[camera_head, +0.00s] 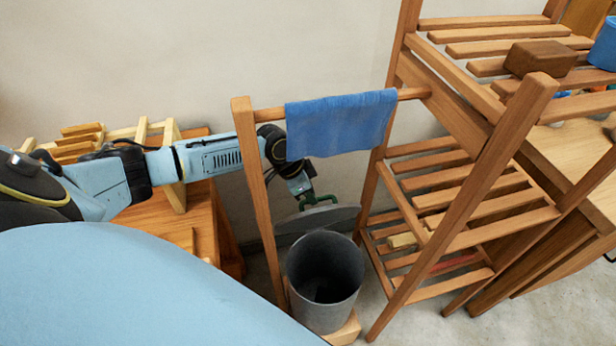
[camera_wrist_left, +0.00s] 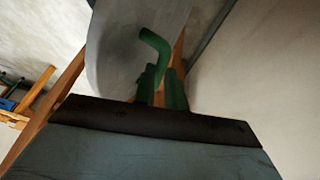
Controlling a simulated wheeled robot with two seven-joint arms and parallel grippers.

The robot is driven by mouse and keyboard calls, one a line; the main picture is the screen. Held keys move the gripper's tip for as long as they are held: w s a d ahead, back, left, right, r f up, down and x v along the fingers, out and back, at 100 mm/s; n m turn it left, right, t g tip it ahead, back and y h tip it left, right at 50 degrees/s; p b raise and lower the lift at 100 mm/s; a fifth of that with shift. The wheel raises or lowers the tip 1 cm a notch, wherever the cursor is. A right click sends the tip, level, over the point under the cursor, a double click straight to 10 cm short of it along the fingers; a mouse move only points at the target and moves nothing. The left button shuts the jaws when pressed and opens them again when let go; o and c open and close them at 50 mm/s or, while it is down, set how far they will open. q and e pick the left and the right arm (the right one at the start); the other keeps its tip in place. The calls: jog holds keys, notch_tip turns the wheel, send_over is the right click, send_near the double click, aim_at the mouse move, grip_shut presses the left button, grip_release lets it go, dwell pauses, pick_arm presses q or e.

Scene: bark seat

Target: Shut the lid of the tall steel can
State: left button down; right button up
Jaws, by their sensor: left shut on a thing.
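The tall steel can (camera_head: 324,282) stands open at lower middle in the head view, its dark inside visible. Its grey round lid (camera_head: 325,218) is raised and tilted behind the can's mouth. A green bent handle (camera_wrist_left: 157,48) stands out from the lid, which fills the upper middle of the left wrist view (camera_wrist_left: 118,45). My left gripper (camera_head: 311,199) reaches in from the left behind the wooden post and is shut on the handle. My right gripper is not in view.
A wooden rack's post (camera_head: 262,200) stands just left of the can, with a blue towel (camera_head: 340,124) on its rail above. Slatted shelves (camera_head: 470,195) stand close on the right. A wooden bench (camera_head: 208,215) is at left, with a wall behind.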

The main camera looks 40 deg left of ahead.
pick_arm(q)
jog(key=c, duration=1.5)
grip_release()
jog(key=shift+o, duration=0.2)
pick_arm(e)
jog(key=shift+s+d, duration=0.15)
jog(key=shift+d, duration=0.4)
pick_arm(q)
jog(key=p+v, duration=0.1)
jog(key=v, duration=1.2)
jog(key=shift+r+p, duration=0.15)
jog(key=shift+p, duration=0.25)
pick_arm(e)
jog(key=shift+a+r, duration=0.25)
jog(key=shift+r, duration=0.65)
pick_arm(q)
jog(key=shift+s, duration=0.1)
jog(key=shift+c, duration=0.2)
